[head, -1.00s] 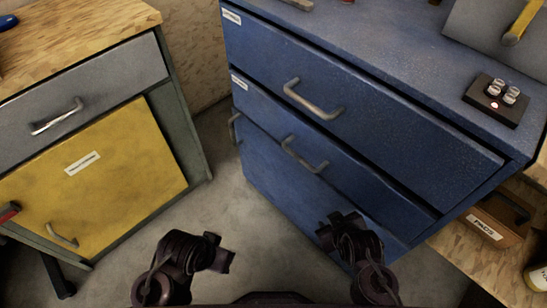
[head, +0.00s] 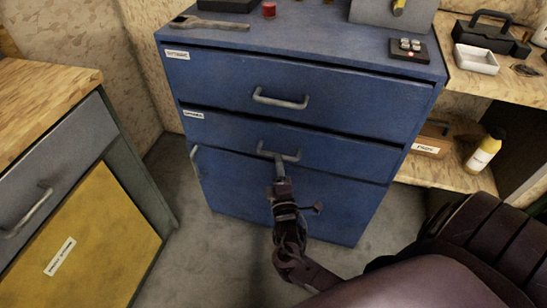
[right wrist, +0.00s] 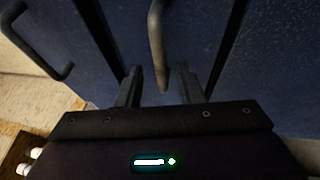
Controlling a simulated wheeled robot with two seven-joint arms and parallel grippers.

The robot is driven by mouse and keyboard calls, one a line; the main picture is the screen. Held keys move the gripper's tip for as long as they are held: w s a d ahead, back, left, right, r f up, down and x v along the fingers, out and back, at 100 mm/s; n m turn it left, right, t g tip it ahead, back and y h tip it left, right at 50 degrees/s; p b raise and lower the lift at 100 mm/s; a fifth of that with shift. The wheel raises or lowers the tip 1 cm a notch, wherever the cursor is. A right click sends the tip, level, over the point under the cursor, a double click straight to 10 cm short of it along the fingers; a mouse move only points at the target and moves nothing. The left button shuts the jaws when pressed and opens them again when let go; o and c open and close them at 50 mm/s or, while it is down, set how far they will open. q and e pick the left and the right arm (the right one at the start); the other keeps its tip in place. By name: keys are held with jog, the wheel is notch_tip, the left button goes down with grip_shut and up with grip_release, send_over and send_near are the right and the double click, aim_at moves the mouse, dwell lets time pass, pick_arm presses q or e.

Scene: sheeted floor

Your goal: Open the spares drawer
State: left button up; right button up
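The blue cabinet (head: 290,200) has a top drawer (head: 350,92) and a second drawer (head: 345,150), both shut, each with a label too small to read surely. In the right wrist view this handle (right wrist: 157,45) reaches down between the two fingertips of my right gripper (right wrist: 160,80). The fingers are apart, with a gap visible on each side of the bar. My left gripper is out of view.
Above is the top drawer's handle (head: 280,100). A door handle (head: 194,160) sits at the cabinet's lower left. A grey and yellow cabinet (head: 75,225) stands left, across open floor. A wooden shelf (head: 440,176) with a labelled box (head: 428,148) and yellow bottle (head: 483,153) is right.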

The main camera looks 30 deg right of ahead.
jog(key=shift+x, duration=1.95)
grip_shut()
